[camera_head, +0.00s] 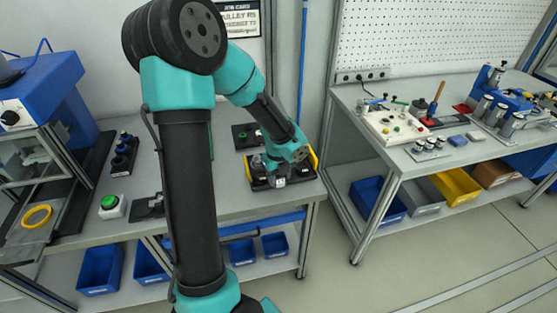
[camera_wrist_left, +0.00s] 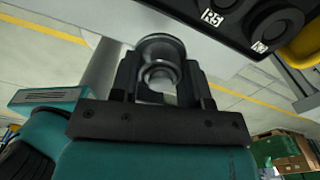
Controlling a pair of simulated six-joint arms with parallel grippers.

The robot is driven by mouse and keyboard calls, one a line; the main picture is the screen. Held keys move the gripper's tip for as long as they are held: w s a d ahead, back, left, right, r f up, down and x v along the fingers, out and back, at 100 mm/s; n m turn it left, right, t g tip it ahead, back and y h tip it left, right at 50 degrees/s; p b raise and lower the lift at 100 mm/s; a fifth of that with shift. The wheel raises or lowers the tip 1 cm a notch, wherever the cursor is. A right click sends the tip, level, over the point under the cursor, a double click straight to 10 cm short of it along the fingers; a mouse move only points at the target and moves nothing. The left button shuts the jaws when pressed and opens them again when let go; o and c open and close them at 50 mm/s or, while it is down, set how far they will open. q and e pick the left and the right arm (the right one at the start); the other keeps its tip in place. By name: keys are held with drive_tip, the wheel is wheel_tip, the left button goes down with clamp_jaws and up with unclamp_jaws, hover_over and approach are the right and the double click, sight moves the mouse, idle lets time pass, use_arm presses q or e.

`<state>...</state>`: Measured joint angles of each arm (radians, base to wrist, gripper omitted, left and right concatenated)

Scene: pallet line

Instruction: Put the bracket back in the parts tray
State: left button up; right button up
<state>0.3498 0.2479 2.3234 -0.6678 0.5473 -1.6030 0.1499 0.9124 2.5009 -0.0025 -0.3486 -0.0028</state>
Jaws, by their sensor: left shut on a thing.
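My left gripper (camera_head: 284,172) reaches down over the right end of the left bench. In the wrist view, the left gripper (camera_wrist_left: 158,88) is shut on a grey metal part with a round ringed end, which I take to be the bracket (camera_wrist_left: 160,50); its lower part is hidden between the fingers. In the head view the held bracket (camera_head: 279,182) is a small pale patch at the fingertips. The black parts tray (camera_head: 261,186) with yellow handles lies under and around the gripper. It also shows in the wrist view (camera_wrist_left: 218,38), with round recesses and white labels. My right gripper is not in view.
On the left bench stand a green button box (camera_head: 112,206), a black block with round knobs (camera_head: 124,152) and a blue machine (camera_head: 50,95). A second bench (camera_head: 350,98) with fixtures stands at the right, across a gap. Blue bins (camera_head: 100,270) sit below.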

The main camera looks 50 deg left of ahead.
use_arm(q)
drive_tip(key=w+a, duration=0.3)
drive_tip(key=a, duration=0.1)
drive_tip(key=w+a+f, duration=0.1)
drive_tip(key=w+a, duration=0.6)
drive_tip(key=shift+w+a+f, duration=0.2)
drive_tip(key=shift+a, duration=0.2)
drive_tip(key=shift+f, duration=0.1)
drive_tip(key=shift+f, duration=1.65)
drive_tip(key=shift+f, duration=0.2)
drive_tip(key=o, duration=1.1)
drive_tip(key=shift+r, duration=0.15)
wheel_tip(320, 180, up, 12)
drive_tip(key=shift+r, duration=0.1)
